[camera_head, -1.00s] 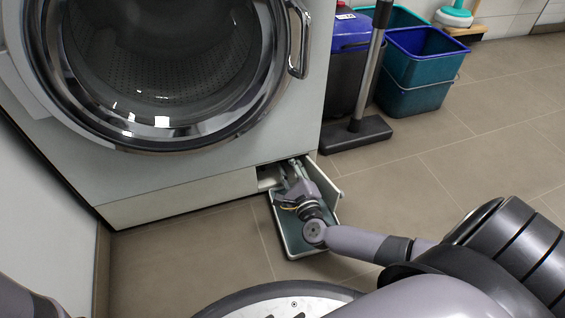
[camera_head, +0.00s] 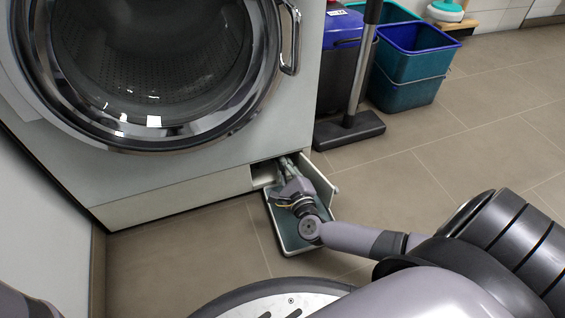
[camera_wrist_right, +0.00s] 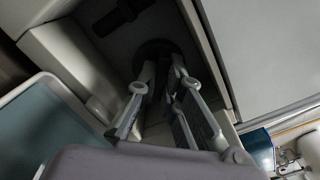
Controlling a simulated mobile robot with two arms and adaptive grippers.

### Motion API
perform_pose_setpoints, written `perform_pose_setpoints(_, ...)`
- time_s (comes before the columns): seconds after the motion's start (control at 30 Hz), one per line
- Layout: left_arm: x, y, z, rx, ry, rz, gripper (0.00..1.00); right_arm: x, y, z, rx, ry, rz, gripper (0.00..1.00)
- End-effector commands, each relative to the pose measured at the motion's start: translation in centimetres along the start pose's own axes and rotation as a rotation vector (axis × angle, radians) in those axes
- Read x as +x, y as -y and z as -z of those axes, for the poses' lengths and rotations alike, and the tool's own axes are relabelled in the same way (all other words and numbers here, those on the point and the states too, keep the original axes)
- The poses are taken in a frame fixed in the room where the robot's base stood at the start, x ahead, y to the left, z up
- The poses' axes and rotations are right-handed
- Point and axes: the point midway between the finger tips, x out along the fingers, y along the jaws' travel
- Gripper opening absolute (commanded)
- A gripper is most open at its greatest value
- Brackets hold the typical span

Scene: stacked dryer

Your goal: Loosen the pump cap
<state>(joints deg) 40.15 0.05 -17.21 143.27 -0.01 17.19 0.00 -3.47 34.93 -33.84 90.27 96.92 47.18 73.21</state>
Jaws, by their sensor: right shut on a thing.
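The pump cap (camera_wrist_right: 152,47) is a dark round part inside the recess at the dryer's base, seen in the right wrist view. It lies in shadow and is partly covered by my fingers. My right gripper (camera_wrist_right: 163,68) reaches into the recess with its fingertips close together on the cap, shut on it. In the head view my right gripper (camera_head: 285,166) is at the small opening (camera_head: 263,176) low on the dryer's right front, and the cap is hidden there. My left gripper is out of view.
The opening's flap (camera_head: 318,184) stands open on the right. A green-blue tray (camera_head: 282,238) lies on the floor below my right wrist. The dryer (camera_head: 180,180) has a round glass door with a handle. Blue and teal buckets (camera_head: 403,95) and a floor tool (camera_head: 350,130) stand to the right.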

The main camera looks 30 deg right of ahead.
Motion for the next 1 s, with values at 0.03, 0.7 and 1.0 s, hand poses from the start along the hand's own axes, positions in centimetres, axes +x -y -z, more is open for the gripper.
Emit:
perform_pose_setpoints(0.03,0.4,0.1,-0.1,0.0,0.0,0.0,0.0,0.0,0.1,-0.1,-0.011,-0.002,-0.001,0.0)
perform_pose_setpoints(0.7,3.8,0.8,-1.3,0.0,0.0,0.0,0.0,0.0,-0.2,0.1,-0.293,0.0,-0.002,0.0)
perform_pose_setpoints(1.0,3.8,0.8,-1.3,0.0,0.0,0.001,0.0,0.0,-0.1,0.1,-0.292,-0.001,-0.002,0.24)
